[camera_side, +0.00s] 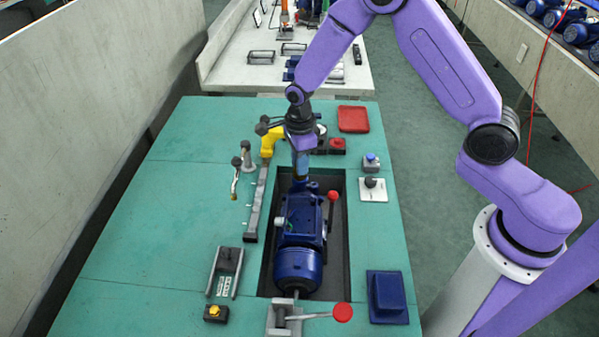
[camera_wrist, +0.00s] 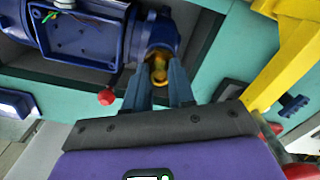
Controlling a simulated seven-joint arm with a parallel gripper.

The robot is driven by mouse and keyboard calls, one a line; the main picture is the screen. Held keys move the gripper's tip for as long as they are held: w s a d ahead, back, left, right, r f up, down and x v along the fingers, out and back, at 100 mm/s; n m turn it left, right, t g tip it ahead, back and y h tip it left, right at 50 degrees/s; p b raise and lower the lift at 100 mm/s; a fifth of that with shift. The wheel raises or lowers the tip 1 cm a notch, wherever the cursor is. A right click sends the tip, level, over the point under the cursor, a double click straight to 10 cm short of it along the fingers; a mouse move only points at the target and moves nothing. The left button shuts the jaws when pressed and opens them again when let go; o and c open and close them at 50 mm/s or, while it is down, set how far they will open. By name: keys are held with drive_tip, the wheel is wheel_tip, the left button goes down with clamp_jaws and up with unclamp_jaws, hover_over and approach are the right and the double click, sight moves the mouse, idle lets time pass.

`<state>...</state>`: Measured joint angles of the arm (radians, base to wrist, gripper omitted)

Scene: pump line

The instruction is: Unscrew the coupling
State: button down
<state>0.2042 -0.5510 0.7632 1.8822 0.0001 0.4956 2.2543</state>
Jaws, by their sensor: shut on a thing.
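The blue pump (camera_side: 300,225) lies in a dark recess in the green bench. In the wrist view, the pump body (camera_wrist: 90,38) ends in a rounded blue part, with the brass-yellow coupling (camera_wrist: 159,70) at its mouth. My gripper (camera_side: 301,176) points down at the far end of the pump. In the wrist view, the fingers of my gripper (camera_wrist: 162,78) stand on both sides of the coupling and are shut on it. The fingers hide part of the coupling, and it is too small to make out in the side view.
A yellow fixture (camera_side: 269,143) stands close left of my gripper. A red-knobbed lever (camera_side: 333,196) rises beside the pump; another red-ended handle (camera_side: 343,312) is at the front. A grey bar (camera_side: 256,208) lies left of the recess.

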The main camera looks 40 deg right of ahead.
drive_tip(key=n, duration=0.7)
drive_tip(key=c, duration=1.2)
unclamp_jaws()
drive_tip(key=shift+o, duration=0.2)
drive_tip(key=shift+r, duration=0.1)
drive_tip(key=shift+r, duration=2.2)
